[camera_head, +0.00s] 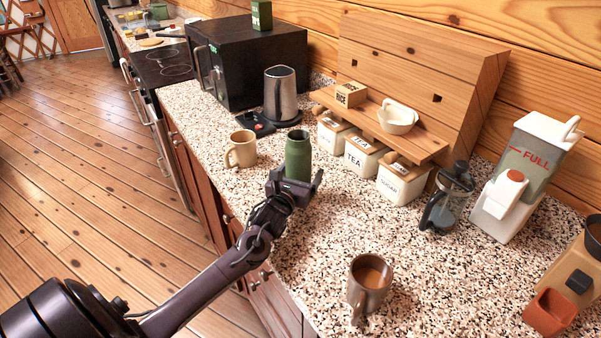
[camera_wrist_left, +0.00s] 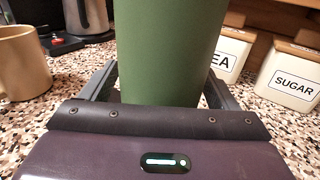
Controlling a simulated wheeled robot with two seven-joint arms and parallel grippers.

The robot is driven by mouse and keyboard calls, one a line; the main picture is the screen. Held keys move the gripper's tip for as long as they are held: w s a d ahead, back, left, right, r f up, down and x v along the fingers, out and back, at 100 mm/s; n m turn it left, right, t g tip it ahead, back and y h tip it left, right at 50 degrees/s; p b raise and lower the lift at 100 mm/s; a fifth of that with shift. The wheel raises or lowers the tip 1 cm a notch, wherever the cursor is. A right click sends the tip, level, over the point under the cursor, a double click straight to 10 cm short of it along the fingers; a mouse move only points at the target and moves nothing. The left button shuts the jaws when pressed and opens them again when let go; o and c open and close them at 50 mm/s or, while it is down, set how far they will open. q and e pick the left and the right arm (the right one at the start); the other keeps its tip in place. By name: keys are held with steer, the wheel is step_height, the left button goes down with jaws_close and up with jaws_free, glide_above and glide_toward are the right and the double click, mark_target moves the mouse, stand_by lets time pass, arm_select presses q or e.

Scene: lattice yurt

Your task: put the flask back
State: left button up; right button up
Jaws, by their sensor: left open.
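The green flask (camera_head: 298,152) stands upright on the speckled counter, between the beige mug and the row of white canisters. My left gripper (camera_head: 297,181) is open at the near side of the flask, low down. In the left wrist view the flask (camera_wrist_left: 168,45) fills the middle, between the two spread fingers. Its top is cut off there, and its base is hidden behind my gripper body. I cannot tell whether either finger touches it. My right gripper is not in view.
A beige mug (camera_head: 241,149) stands left of the flask, a steel kettle (camera_head: 281,92) behind it. Canisters marked TEA (camera_head: 360,158) and SUGAR (camera_head: 399,184) stand under a wooden shelf (camera_head: 437,148). A mug of brown drink (camera_head: 369,285) stands nearer. The counter between is clear.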

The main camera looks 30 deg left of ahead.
arm_select(q)
steer(key=shift+r, duration=0.1)
steer(key=s, duration=0.3)
steer(key=s+d+b, duration=0.1)
steer(key=s, duration=0.2)
steer(key=s+d, duration=0.1)
steer(key=s, duration=0.3)
steer(key=shift+b, duration=0.3)
steer(key=shift+s+d, duration=0.1)
steer(key=shift+s, duration=0.8)
steer(key=shift+d, duration=0.1)
